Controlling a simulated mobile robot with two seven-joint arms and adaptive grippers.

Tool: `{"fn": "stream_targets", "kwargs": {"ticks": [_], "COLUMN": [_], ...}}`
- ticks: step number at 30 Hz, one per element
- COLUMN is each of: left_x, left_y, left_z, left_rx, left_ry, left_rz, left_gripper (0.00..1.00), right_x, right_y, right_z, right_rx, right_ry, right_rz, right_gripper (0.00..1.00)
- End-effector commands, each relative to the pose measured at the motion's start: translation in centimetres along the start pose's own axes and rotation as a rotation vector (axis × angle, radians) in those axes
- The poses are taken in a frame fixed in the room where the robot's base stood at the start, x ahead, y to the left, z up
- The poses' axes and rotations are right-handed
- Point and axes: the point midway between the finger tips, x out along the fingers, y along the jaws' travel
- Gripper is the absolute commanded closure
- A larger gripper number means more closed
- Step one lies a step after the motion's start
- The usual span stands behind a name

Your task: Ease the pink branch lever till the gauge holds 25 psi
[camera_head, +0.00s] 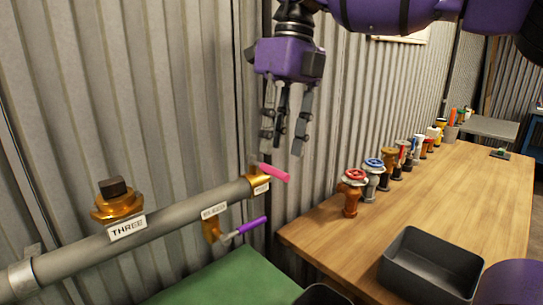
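The pink branch lever (275,173) sticks out to the right from a brass fitting (257,180) at the right end of a grey pipe (175,220). My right gripper (282,149) hangs fingers-down just above the pink lever. Its fingers are spread with nothing between them, and it appears apart from the lever. A purple lever (249,226) sits lower on another brass valve (212,230) under the pipe. No gauge face can be made out. My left gripper is not in view.
The pipe carries a brass fitting with a dark cap (115,198) and a "THREE" label (128,228). A wooden table (450,200) at right holds a row of valves (373,178) and a dark tray (430,268). A corrugated wall (180,80) stands behind. A green surface (215,280) lies below.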

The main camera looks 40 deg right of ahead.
Motion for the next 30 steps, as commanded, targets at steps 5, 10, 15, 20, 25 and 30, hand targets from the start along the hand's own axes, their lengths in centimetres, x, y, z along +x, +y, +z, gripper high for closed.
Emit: {"fn": "stream_targets", "kwargs": {"ticks": [5, 10, 15, 20, 25, 30], "left_x": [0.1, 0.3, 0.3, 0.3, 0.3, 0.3], "left_y": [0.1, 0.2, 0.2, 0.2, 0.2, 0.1], "left_z": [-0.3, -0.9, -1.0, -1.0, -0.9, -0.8], "left_rx": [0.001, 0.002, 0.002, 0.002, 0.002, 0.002], "left_ry": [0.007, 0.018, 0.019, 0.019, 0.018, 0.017], "left_rz": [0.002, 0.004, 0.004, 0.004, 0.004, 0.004], "left_gripper": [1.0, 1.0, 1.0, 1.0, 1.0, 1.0], "right_x": [2.7, 3.8, 3.9, 3.8, 3.8, 3.8], "right_y": [0.0, 0.0, 0.0, 0.0, 0.0, 0.1], "right_z": [0.0, 0.0, 0.0, 0.0, 0.0, 0.0], "right_rx": [-0.001, 0.0, 0.001, 0.001, 0.0, 0.0], "right_ry": [0.002, 0.001, 0.0, 0.0, 0.0, -0.001], "right_rz": [0.001, 0.001, 0.001, 0.001, 0.001, 0.001], "right_gripper": [0.71, 0.71, 0.71, 0.81, 1.0, 1.0]}}
